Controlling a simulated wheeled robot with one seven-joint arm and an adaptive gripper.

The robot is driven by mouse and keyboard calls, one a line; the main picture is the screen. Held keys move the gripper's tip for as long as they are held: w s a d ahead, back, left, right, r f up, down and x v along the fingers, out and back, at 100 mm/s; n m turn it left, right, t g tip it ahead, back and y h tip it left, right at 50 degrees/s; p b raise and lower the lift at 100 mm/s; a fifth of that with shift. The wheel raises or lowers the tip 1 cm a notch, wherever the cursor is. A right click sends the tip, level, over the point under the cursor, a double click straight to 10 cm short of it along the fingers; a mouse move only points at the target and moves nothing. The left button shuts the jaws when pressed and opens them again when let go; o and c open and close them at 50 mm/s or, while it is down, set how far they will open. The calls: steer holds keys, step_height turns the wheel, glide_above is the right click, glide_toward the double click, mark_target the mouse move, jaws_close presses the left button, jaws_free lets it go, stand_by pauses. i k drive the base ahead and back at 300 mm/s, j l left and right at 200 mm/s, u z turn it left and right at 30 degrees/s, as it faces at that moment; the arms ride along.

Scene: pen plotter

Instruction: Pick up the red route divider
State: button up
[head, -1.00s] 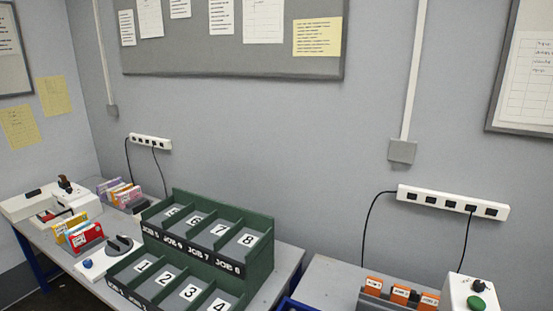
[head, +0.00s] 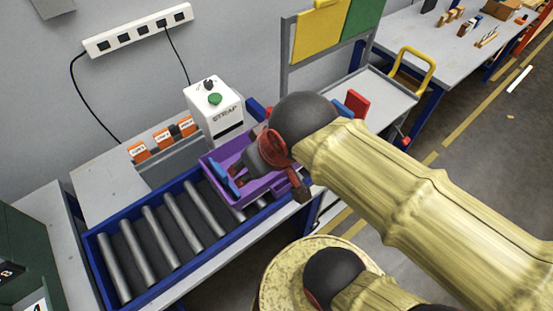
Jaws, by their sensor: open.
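A red upright panel (head: 357,103), which looks like the red route divider, stands on the grey-topped cart just right of my wrist. A blue piece (head: 342,109) is beside it, partly hidden by my arm. My gripper (head: 277,174) is open, over the right part of a purple tote (head: 213,163), to the left of the red panel and apart from it. Blue pieces (head: 225,178) show inside the tote. My gripper and arm hide much of the tote's inside, so I cannot tell what lies under the fingers.
The tote sits on a blue-framed roller conveyor (head: 158,236). A white strap machine (head: 214,112) and orange-labelled holders (head: 163,138) stand behind it. The cart (head: 385,92) has a yellow handle (head: 416,66). A grey bench (head: 455,35) is at the upper right, with open floor before it.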

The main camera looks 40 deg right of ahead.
mark_target(355, 102)
steer(key=z, duration=1.75)
steer(key=i+l+u, duration=0.45)
steer(key=i+l, duration=0.15)
steer(key=i+l+u, duration=0.2)
steer(key=l, duration=0.35)
